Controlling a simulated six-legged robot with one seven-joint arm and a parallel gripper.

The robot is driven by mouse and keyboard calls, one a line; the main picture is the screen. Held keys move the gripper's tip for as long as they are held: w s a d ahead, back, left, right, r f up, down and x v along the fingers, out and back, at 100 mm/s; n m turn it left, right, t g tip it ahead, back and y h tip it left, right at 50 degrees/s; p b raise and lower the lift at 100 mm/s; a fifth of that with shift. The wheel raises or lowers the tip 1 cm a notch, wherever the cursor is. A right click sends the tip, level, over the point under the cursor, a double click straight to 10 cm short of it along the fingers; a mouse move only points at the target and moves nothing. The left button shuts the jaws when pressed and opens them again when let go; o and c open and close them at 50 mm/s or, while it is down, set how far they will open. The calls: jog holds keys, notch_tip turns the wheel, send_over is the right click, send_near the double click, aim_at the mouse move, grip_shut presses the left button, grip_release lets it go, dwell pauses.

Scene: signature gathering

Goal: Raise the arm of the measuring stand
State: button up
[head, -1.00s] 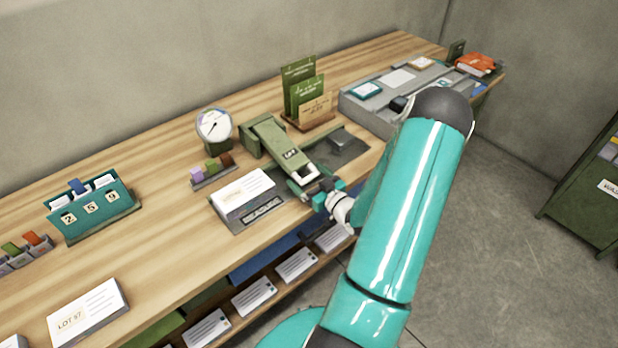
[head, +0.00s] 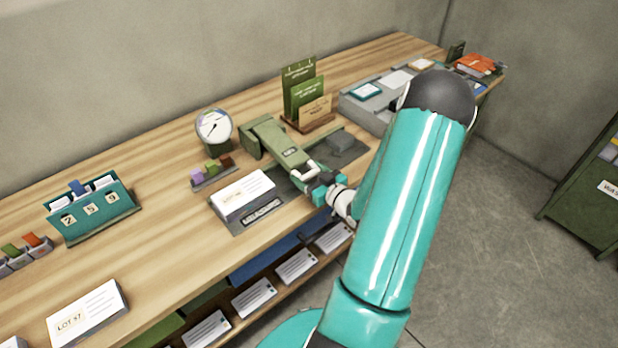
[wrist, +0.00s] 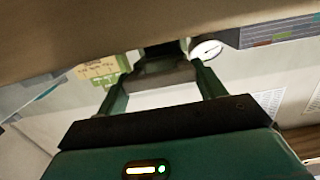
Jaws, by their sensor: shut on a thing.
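The measuring stand has an olive-green arm (head: 283,146) with a small label, hinged at its back end over a grey base plate on the bench. In the head view its front end tilts toward me. My gripper (head: 318,184) is at that front end and shut on the arm's handle. In the wrist view my gripper's two green fingers (wrist: 160,70) stand either side of a dark piece, and a broad tan surface fills the top. The exact grip is partly hidden in the head view by my wrist.
A round dial (head: 213,127) stands left of the arm. A card stack (head: 245,196) lies in front. A green sign holder (head: 303,92) stands behind, and a grey tray unit (head: 372,108) stands to the right. A shelf of cards (head: 296,264) runs under the bench edge.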

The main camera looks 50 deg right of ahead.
jog(key=r+g, duration=0.1)
jog(key=r, duration=0.1)
jog(key=r+g, duration=0.1)
jog(key=r, duration=0.1)
jog(key=r+g, duration=0.1)
jog(key=r, duration=0.2)
jog(key=shift+w, duration=0.4)
jog(key=w+d+r+g, duration=0.1)
jog(key=w+r+g, duration=0.2)
jog(key=w+r, duration=1.2)
jog(key=shift+w+d+r+g+y, duration=0.3)
jog(key=shift+w+d+y, duration=0.1)
jog(key=shift+w, duration=0.55)
